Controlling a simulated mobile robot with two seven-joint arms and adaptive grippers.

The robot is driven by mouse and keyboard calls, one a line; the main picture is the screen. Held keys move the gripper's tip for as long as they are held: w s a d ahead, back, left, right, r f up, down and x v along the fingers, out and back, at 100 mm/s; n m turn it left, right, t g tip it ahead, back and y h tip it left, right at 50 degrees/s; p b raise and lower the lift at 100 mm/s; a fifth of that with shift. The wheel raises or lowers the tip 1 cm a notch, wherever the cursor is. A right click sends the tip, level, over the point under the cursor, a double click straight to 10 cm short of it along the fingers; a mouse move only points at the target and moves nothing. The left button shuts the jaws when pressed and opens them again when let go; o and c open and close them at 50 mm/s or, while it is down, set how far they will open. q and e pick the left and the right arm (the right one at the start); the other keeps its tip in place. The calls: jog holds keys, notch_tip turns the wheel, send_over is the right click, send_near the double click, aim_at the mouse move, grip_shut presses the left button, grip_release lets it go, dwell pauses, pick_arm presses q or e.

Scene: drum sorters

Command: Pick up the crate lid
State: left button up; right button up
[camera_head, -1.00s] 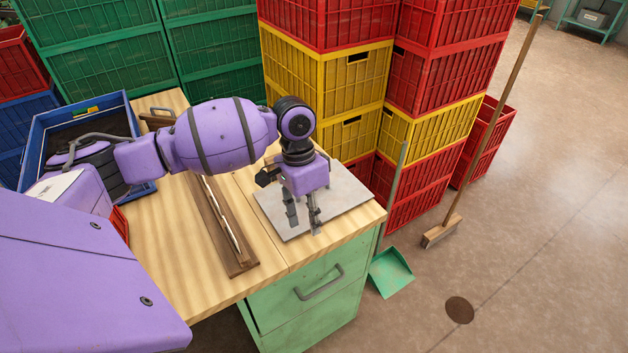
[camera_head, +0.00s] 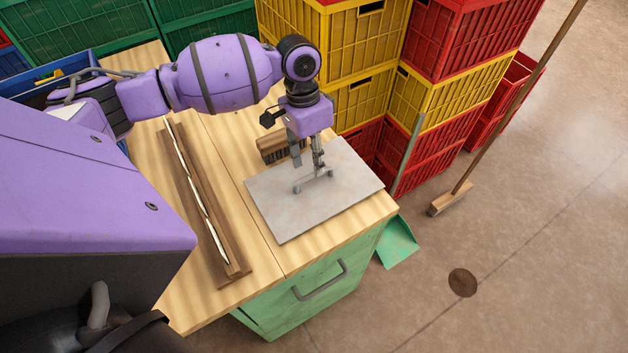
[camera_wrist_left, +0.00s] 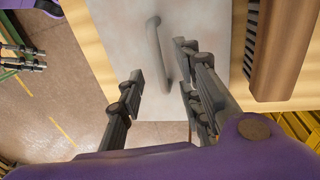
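The crate lid (camera_head: 338,200) is a flat light-grey metal plate with a grey bar handle (camera_head: 314,182) standing on it. It lies on the wooden benchtop near the right corner. My left gripper (camera_head: 308,163) points down over the lid, its fingertips close to the handle. In the left wrist view the fingers (camera_wrist_left: 160,80) are apart, and the handle (camera_wrist_left: 156,48) shows between them with nothing gripped. I cannot tell how much height separates the fingertips from the handle.
A brush (camera_head: 272,148) lies just behind the lid, and a long wooden strip (camera_head: 196,205) lies left of it. Stacked yellow and red crates (camera_head: 438,100) stand close behind the bench. A broom (camera_head: 455,195) and green dustpan (camera_head: 399,243) are at the right.

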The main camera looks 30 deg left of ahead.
aim_at(314, 180)
pick_arm(q)
jog(key=f, duration=0.3)
jog(key=d+f, duration=0.1)
jog(key=f, duration=0.1)
jog(key=shift+s, duration=0.4)
grip_shut()
